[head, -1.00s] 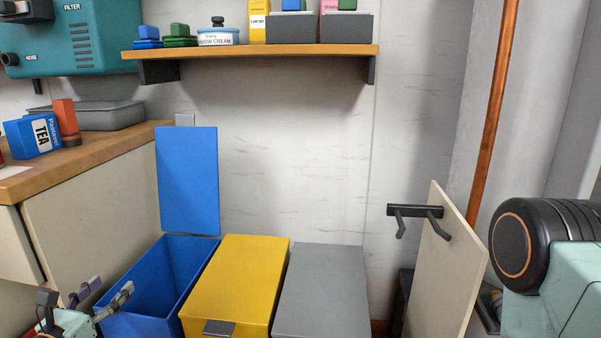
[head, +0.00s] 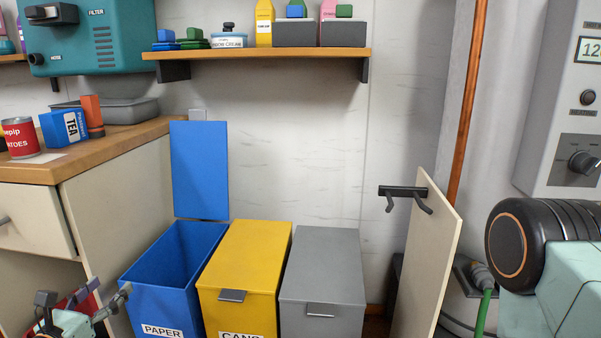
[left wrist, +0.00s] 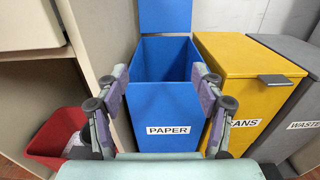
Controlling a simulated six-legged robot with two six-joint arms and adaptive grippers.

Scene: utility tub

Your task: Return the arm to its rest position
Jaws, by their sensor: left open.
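My left gripper (head: 85,308) is low at the left of the head view, in front of the blue paper bin (head: 165,285). It also shows in the left wrist view (left wrist: 163,95), its two fingers spread wide with nothing between them. Beyond the fingers is the paper bin (left wrist: 165,112), its blue lid (head: 199,170) standing up; the part of the bin's inside that shows looks empty. My right gripper is not in view; only a part of my right arm (head: 560,290) shows at the right edge.
A closed yellow cans bin (head: 245,262) and a closed grey waste bin (head: 325,265) stand right of the paper bin. A counter (head: 120,150) is at left, a red container (left wrist: 58,135) below it. A cream panel with hooks (head: 430,265) stands at right.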

